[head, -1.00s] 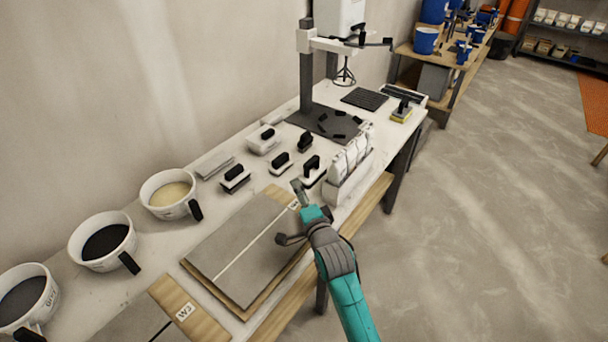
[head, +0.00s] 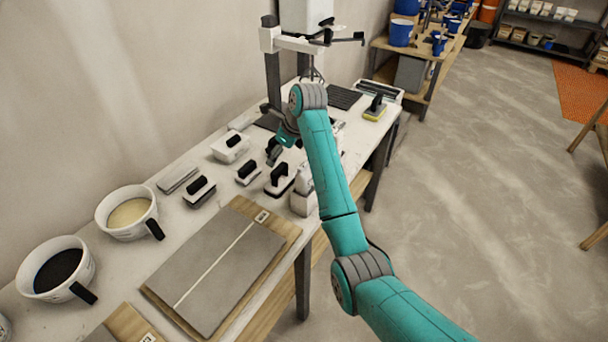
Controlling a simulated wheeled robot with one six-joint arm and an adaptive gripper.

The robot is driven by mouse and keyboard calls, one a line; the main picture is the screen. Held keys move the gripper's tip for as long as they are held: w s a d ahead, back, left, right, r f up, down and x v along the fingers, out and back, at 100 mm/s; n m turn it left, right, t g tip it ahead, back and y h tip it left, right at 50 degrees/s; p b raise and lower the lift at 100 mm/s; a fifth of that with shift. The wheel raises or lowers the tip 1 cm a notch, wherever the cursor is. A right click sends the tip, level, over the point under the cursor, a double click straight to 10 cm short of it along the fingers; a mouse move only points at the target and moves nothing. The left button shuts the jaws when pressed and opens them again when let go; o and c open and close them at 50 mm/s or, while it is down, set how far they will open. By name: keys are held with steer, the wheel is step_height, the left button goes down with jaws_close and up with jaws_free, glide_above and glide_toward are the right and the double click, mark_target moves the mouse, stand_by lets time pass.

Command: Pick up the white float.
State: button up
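Several floats with black handles stand on the bench. The float at the back left (head: 230,148) has a thick white body. Others are a float with a pale base and dark underside (head: 200,192), a small one (head: 248,174) and a white-based one (head: 280,181); I cannot tell which is the task's white float. My gripper (head: 275,153) is in the head view, pointing down among the floats, right of the thick white one. Its fingers are small and dark, and blend with a dark handle there. I cannot tell whether it is open or touches anything.
Buckets (head: 128,212) (head: 56,269) stand at the left. A grey tile panel (head: 218,275) lies on a board at the front. White bags (head: 304,188) stand at the right edge, partly behind my arm. A mixer stand (head: 273,80) rises behind my gripper.

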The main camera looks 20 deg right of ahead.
mark_target(280, 168)
steer(key=shift+m+g, duration=0.3)
steer(key=shift+g, duration=0.1)
steer(key=x, duration=0.3)
steer(key=d+x, duration=0.1)
steer(key=x, duration=0.6)
steer(key=shift+s+d+f, duration=0.2)
steer(key=shift+s+d, duration=0.05)
steer(key=shift+d, duration=0.1)
steer(key=c, duration=1.4)
